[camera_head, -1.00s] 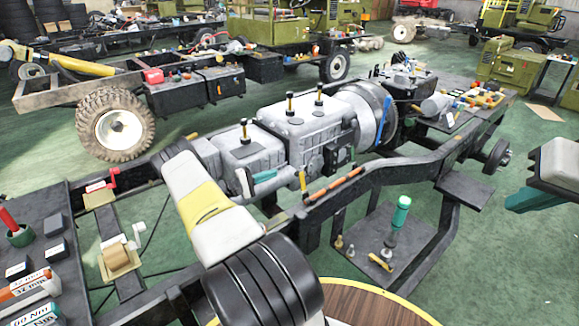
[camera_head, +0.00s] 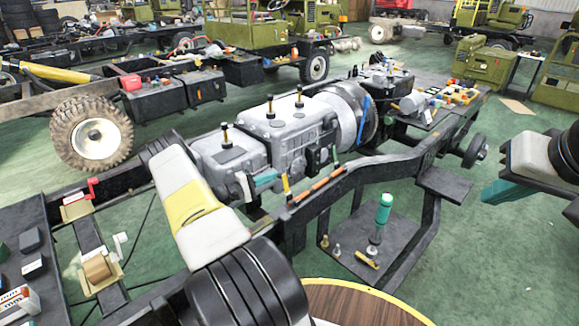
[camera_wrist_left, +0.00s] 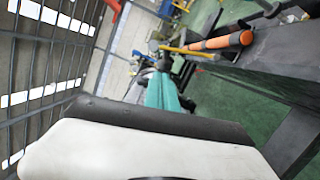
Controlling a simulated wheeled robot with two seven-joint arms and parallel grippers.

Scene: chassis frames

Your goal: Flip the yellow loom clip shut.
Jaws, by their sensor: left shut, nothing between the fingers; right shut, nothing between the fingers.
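The yellow loom clip (camera_head: 286,184) stands up from the near chassis rail, beside an orange-brown sleeve (camera_head: 320,186). In the left wrist view its yellow strip (camera_wrist_left: 188,50) sticks out sideways next to the orange sleeve (camera_wrist_left: 222,41). My left gripper (camera_head: 272,177) shows its teal fingers shut and empty, just left of the clip; a gap seems to remain. The fingers also show in the left wrist view (camera_wrist_left: 165,80), pointing toward the strip's free end. My forearm hides part of the wrist. My right gripper (camera_head: 488,194) is shut and empty at the far right, away from the rail.
The grey engine and gearbox (camera_head: 290,130) stand behind the clip. A lower shelf (camera_head: 345,262) holds a green-handled tool (camera_head: 383,208) and small fittings. A round wooden top (camera_head: 360,305) is at the bottom. A tool bench (camera_head: 20,262) is at left. Open floor lies at right.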

